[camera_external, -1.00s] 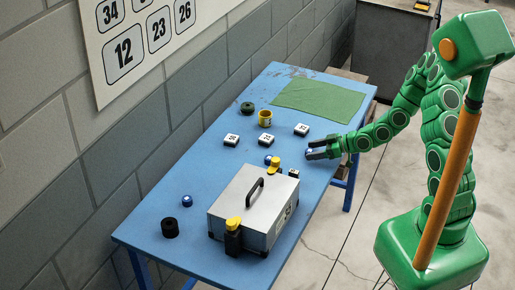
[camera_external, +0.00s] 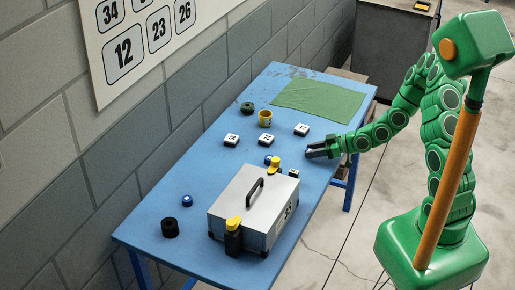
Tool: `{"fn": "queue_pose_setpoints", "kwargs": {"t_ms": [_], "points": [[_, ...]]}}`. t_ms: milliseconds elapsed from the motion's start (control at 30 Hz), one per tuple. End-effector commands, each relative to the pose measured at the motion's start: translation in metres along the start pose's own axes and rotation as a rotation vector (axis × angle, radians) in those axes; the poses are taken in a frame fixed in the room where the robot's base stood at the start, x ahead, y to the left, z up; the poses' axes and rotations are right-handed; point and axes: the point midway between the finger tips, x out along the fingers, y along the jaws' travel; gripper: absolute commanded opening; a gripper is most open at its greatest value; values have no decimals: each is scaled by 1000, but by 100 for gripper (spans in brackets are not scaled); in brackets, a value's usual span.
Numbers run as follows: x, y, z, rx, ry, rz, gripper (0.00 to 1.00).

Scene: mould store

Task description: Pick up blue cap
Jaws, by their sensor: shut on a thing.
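My gripper (camera_external: 313,153) is at the right edge of the blue table, low over its surface. Its dark fingers are shut on a small blue cap (camera_external: 311,154), which is mostly hidden between them. I cannot tell if the cap still touches the table. Another small blue round thing (camera_external: 187,201) stands on the table at the front left. A further blue piece (camera_external: 268,160) shows beside a yellow-topped item, behind the metal case.
A silver case (camera_external: 254,210) with a black handle stands at the table's front right, near a black bottle with a yellow top (camera_external: 233,236). Several white numbered blocks (camera_external: 301,129) lie left of and behind my gripper. A green mat (camera_external: 319,99) covers the far end. The table's left middle is clear.

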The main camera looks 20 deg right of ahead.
Motion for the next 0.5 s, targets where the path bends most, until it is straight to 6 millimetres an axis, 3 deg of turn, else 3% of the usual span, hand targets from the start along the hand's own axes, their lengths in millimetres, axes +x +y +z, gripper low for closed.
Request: {"fn": "queue_pose_setpoints", "kwargs": {"t_ms": [267, 500], "points": [[-6, 0, -16, -3, 2, 0, 8], [-18, 0, -44, -3, 2, 0, 8]]}}
